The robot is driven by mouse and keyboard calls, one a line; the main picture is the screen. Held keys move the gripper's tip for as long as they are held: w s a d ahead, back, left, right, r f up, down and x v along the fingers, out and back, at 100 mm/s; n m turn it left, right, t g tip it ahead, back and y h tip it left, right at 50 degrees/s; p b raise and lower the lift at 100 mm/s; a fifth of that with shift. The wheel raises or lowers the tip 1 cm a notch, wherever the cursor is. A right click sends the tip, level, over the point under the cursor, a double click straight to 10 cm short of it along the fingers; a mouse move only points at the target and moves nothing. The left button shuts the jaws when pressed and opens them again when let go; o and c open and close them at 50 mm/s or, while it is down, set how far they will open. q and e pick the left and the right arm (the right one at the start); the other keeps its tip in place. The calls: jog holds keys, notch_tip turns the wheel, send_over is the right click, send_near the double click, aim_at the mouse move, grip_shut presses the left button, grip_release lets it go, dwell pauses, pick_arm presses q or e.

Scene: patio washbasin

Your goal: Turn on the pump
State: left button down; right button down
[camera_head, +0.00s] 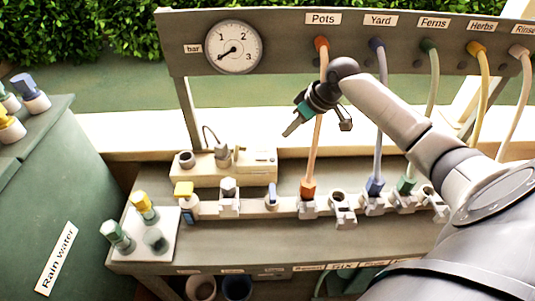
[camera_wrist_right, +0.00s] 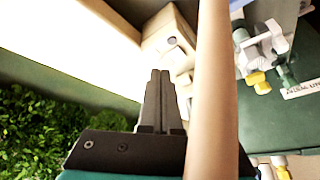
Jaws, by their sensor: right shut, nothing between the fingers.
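A beige box (camera_head: 255,168) stands at the back left of the bench, with grey fittings on top; it looks like the pump, but its label is too small to read. A thin dark cable rises from its top. The box also shows beyond my fingers in the wrist view (camera_wrist_right: 160,22). My right gripper (camera_head: 291,130) is in the air above and right of the box in the head view, apart from it. It is shut and empty in the wrist view (camera_wrist_right: 160,72). The pressure gauge (camera_head: 234,48) has its needle near 1 or below. My left gripper is not in view.
An orange hose (camera_head: 317,150) runs down from Pots, close beside my right gripper. Blue, green and yellow hoses hang further right. A pipe with valves (camera_head: 255,208) crosses the bench. A green rain-water tank (camera_head: 50,200) stands left. A tray with bottle-like fittings (camera_head: 170,242) sits front left.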

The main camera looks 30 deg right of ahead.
jog(key=r+n+t+y+b, duration=0.1)
jog(key=n+b, duration=0.2)
jog(key=s+r+n+t+y+b, duration=0.1)
jog(key=n+b, duration=0.3)
jog(key=r+n+y+b, duration=0.1)
jog(key=n+b, duration=0.2)
jog(key=n, duration=0.1)
jog(key=shift+s+t, duration=0.4)
jog(key=shift+f+y, duration=0.1)
jog(key=shift+y, duration=0.2)
